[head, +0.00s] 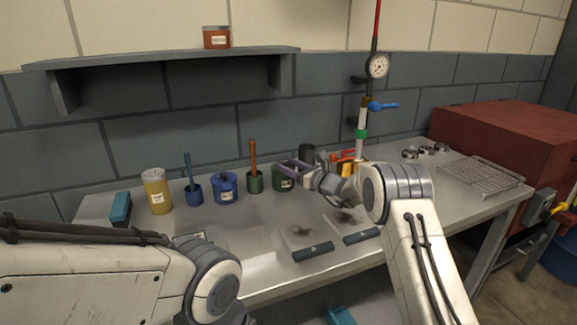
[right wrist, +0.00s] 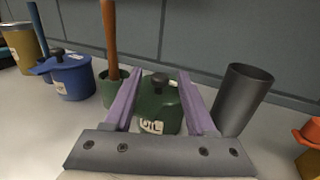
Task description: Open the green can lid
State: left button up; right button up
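The green can (head: 277,185) stands on the bench, with a pale label reading OIL in the right wrist view (right wrist: 150,112). Its green lid has a dark round knob (right wrist: 159,80) on top. The lid looks seated on the can. My right gripper (head: 287,166) is open, and in the right wrist view its two purple fingers (right wrist: 159,76) appear either side of the lid, with nothing held. I cannot tell whether a finger touches it. My left arm comes in at the lower left, but its fingers are out of view.
A blue lidded can (head: 224,188) and a green pot with an orange-handled tool (head: 255,182) stand left of the can. A dark grey cup (right wrist: 243,98) stands close to its right. A yellow can (head: 157,192) is farther left.

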grip_shut()
dwell(1.3)
